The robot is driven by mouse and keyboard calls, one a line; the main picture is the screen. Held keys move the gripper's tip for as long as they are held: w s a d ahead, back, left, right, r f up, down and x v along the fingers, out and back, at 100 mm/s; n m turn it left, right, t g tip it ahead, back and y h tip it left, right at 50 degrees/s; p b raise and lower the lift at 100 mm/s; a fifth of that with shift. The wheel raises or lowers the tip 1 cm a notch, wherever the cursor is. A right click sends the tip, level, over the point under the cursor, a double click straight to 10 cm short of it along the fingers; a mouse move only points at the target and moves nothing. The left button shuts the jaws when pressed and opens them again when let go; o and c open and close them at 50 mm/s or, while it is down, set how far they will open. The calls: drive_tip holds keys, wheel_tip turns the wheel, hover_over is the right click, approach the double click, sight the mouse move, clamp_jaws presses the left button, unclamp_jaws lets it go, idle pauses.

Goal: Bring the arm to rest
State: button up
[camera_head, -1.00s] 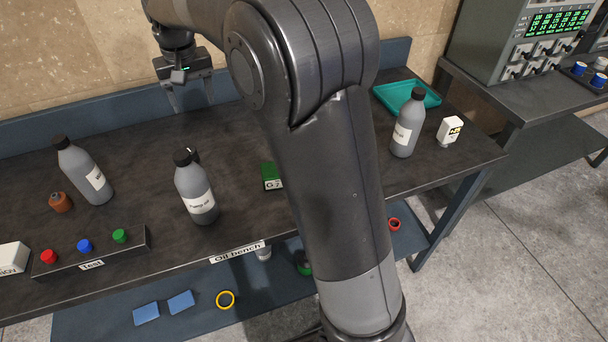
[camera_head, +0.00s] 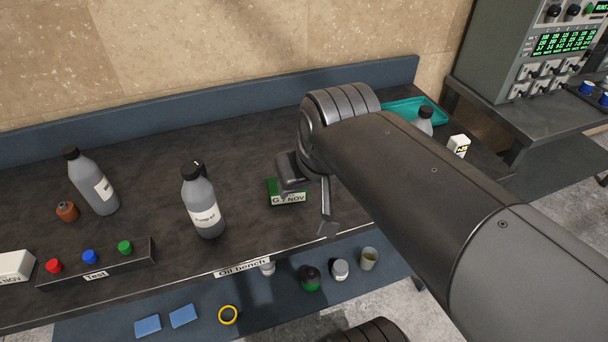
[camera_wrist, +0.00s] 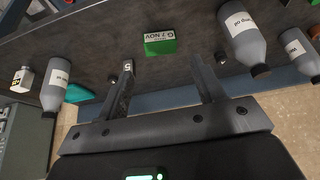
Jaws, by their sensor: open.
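My gripper (camera_head: 325,208) hangs low by the front of the bench, right of the green box, partly hidden behind my forearm. One finger shows clearly in the head view. In the wrist view both fingers of my gripper (camera_wrist: 165,82) are wide apart with nothing between them. My arm reaches in from the lower right and hides part of the bench's right side.
The dark bench (camera_head: 150,190) carries a green box (camera_head: 286,192), grey bottles (camera_head: 204,205) (camera_head: 92,182), a brown pot (camera_head: 67,211), a button box (camera_head: 100,268) and a teal tray (camera_head: 403,110). A shelf (camera_head: 260,312) below holds small items. A console (camera_head: 530,45) stands right.

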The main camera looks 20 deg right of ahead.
drive_tip(key=shift+s+d+f, duration=0.15)
drive_tip(key=shift+s+f, duration=0.3)
drive_tip(key=shift+s, duration=0.15)
drive_tip(key=shift+s+d+f, duration=0.15)
drive_tip(key=shift+s+f, duration=0.25)
drive_tip(key=shift+s, duration=0.2)
